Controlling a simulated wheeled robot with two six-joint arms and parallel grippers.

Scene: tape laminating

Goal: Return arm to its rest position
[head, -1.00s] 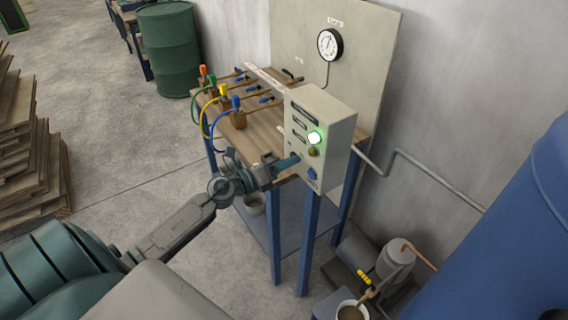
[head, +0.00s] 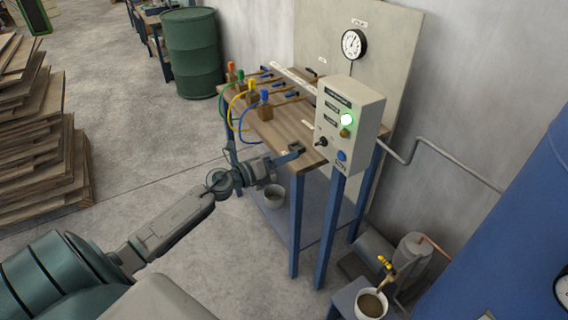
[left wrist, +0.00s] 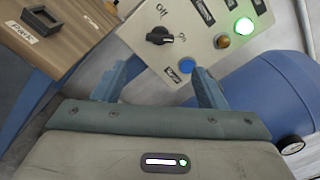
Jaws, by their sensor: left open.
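My left arm comes in from the lower left of the head view. Its gripper (head: 293,152) is at the front edge of the wooden bench, left of and apart from the grey control box (head: 352,112). In the left wrist view the two blue fingers (left wrist: 160,88) stand apart with nothing between them. Beyond them are the box's black rotary switch (left wrist: 165,37), a blue button (left wrist: 187,65), an amber lamp and a lit green lamp (left wrist: 244,26). My right gripper shows in neither view.
The wooden bench (head: 272,128) on blue legs carries several coloured valves and hoses. A bucket (head: 274,195) stands on its lower shelf. A pressure gauge (head: 353,44) hangs on the back panel. A blue tank (head: 530,190) is at right, stacked boards (head: 45,150) at left. Floor between is clear.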

